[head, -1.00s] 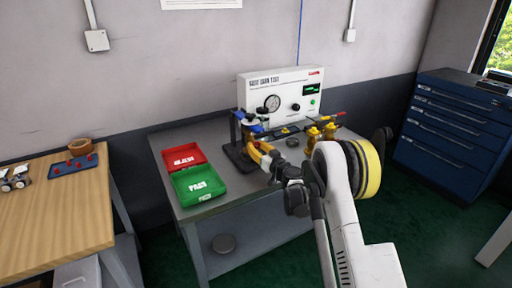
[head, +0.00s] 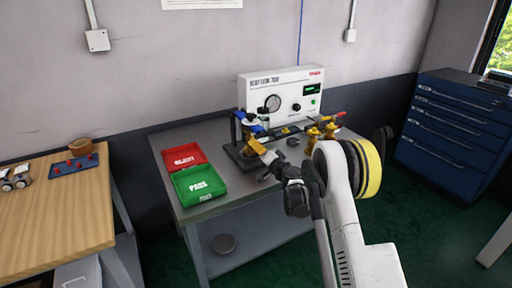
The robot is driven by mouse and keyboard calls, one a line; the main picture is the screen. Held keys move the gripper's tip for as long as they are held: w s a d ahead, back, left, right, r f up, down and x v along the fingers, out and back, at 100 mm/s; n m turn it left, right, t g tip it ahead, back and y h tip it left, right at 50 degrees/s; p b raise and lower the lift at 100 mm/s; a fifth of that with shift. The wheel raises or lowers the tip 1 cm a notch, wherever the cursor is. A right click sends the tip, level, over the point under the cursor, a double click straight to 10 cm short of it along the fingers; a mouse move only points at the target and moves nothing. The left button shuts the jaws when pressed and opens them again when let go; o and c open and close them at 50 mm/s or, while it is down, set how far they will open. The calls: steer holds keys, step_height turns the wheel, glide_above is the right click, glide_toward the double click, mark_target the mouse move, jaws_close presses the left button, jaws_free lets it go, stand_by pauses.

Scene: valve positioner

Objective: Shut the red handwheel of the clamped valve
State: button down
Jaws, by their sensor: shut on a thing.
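A dark clamp stand (head: 235,153) with blue parts (head: 257,128) stands on the grey bench, left of centre in the head view. The clamped valve is small and mostly covered by my gripper. My gripper (head: 254,143) reaches in from the lower right, with its fingers at the front of the stand. It is shut at the valve. I cannot make out the red handwheel between the fingers; the gripper hides it.
A red tray (head: 183,147) and a green tray (head: 221,191) lie left of the stand. A white test panel (head: 258,86) stands behind it. Brass valves (head: 313,134), one with a red handle (head: 340,114), stand close on the right.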

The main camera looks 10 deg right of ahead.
steer(key=m, duration=0.5)
steer(key=shift+m, duration=0.3)
steer(key=m, duration=0.5)
steer(key=shift+r, duration=0.15)
steer(key=m, duration=0.5)
steer(key=shift+r+m, duration=0.1)
steer(key=shift+m, duration=0.3)
steer(key=shift+d+m, duration=0.1)
steer(key=shift+m, duration=2.1)
steer(key=c, duration=1.1)
jaws_free()
steer(key=shift+r, duration=0.1)
steer(key=shift+o, duration=0.2)
